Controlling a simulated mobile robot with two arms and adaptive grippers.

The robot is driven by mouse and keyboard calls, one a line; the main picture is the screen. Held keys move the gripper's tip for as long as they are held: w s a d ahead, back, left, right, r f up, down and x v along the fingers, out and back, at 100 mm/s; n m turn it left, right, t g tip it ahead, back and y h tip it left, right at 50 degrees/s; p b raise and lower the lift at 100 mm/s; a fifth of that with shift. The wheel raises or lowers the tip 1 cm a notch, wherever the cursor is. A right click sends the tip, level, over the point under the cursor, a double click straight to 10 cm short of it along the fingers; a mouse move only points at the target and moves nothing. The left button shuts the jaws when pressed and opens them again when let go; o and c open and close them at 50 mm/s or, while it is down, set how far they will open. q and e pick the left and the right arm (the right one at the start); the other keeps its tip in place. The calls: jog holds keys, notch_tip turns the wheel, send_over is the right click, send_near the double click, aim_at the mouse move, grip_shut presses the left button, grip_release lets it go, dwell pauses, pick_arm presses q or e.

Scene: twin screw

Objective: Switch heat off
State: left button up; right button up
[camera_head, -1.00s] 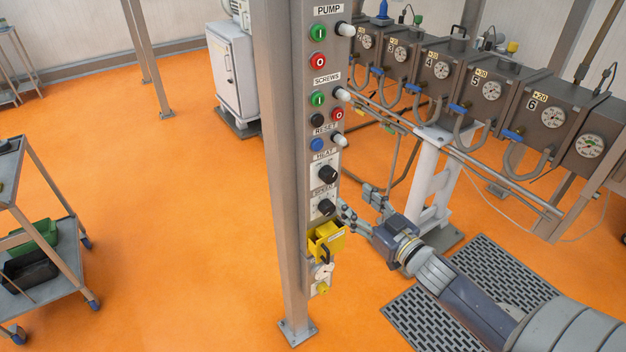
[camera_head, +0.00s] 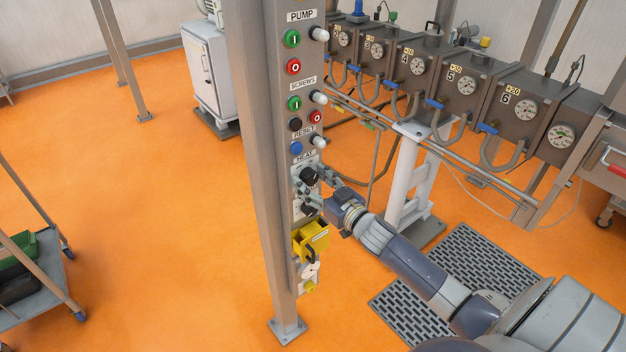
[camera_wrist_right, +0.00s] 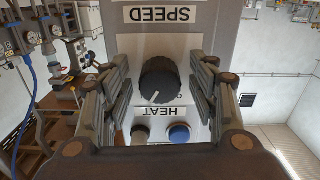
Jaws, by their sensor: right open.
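The black round HEAT knob (camera_head: 309,175) sits on the grey control panel (camera_head: 291,75), under the HEAT label. My right gripper (camera_head: 314,184) is open at this knob, with its fingers on either side. In the right wrist view, which shows the panel upside down, the HEAT knob (camera_wrist_right: 159,80) lies between the open fingers (camera_wrist_right: 160,95). Gaps show between the knob and the fingers. A white pointer line is on the knob's face, and a small O mark is beside it on the plate. My left gripper is not in view.
Push buttons, such as the blue RESET button (camera_head: 296,148), sit above the knob. The SPEED knob, partly hidden by my gripper, and a yellow box (camera_head: 311,237) are below. Machine blocks with gauges (camera_head: 470,85) stand to the right. Open orange floor (camera_head: 150,220) lies to the left.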

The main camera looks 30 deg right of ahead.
jog(key=c, duration=1.1)
jog(key=shift+o, duration=0.2)
jog(key=shift+n, duration=0.4)
jog(key=n, duration=0.5)
jog(key=shift+d+n, duration=0.15)
jog(key=shift+n, duration=0.15)
jog(key=n+b, duration=0.1)
jog(key=n, duration=0.4)
jog(key=shift+r+n, duration=0.1)
jog(key=shift+n, duration=0.2)
